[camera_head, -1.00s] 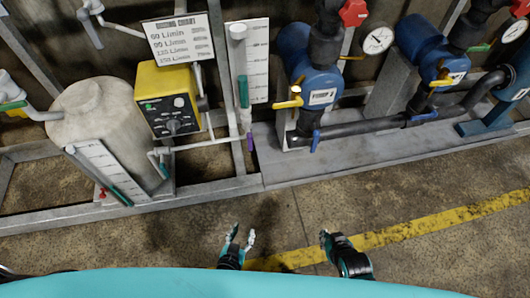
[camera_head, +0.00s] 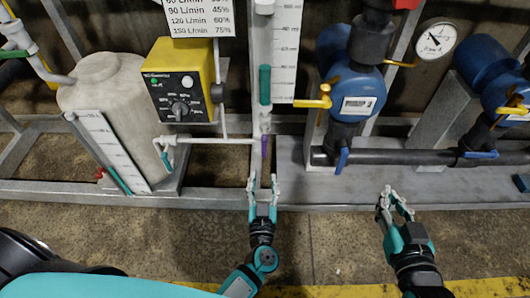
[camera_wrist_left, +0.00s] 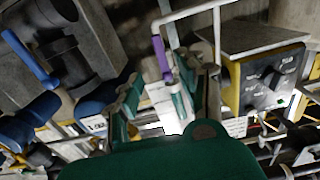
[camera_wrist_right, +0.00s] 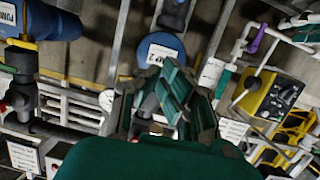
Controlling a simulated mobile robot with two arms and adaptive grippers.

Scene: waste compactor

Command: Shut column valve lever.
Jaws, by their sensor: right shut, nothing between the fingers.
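The measuring column (camera_head: 287,50) is a white scaled panel with a pipe in front. A teal handle (camera_head: 264,85) stands upright on that pipe. A small purple lever (camera_head: 265,147) hangs down below it, by the pipe junction; it also shows in the left wrist view (camera_wrist_left: 162,53). I cannot tell for sure which is the column valve lever. My left gripper (camera_head: 263,184) is open and empty, just below the purple lever in the picture, apparently apart from it. In the left wrist view the purple lever shows between the fingers, beyond them. My right gripper (camera_head: 394,200) is shut and empty, further right.
A yellow control box (camera_head: 180,80) and a beige tank (camera_head: 110,95) stand left. A blue pump (camera_head: 350,80) with yellow (camera_head: 314,102) and blue (camera_head: 342,160) levers stands right. A grey frame beam (camera_head: 215,195) runs low across the front. The floor before it is clear.

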